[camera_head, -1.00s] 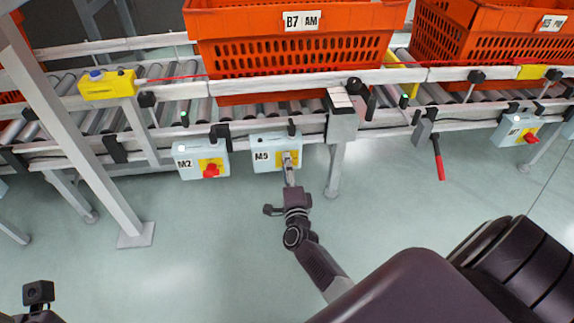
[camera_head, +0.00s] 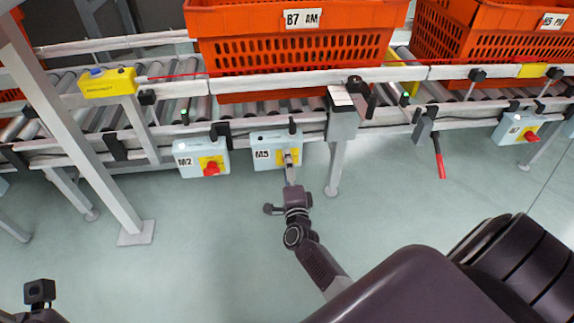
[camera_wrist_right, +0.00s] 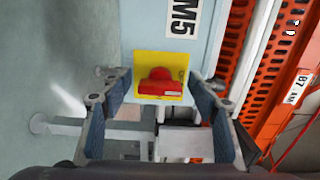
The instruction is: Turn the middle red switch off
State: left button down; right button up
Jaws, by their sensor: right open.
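The middle red switch (camera_wrist_right: 162,84) is a red knob on a yellow plate (camera_wrist_right: 147,61) on the pale blue M5 box (camera_head: 262,152), below the conveyor. In the head view my right gripper (camera_head: 291,160) covers the knob. In the right wrist view my right gripper (camera_wrist_right: 161,92) is open, with one finger on each side of the knob and visible gaps between. The knob appears wide across the picture; its exact setting is hard to tell.
A similar M2 box (camera_head: 187,160) with a red knob (camera_head: 211,169) is close on the left. Another box (camera_head: 510,133) is far right. A red-handled lever (camera_head: 440,163) hangs between. Orange totes (camera_head: 295,50) sit on the conveyor. A grey leg (camera_head: 336,170) stands right of M5.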

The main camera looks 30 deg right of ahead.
jog(key=v, duration=1.1)
jog(key=shift+s+a, duration=0.25)
jog(key=shift+s, duration=0.05)
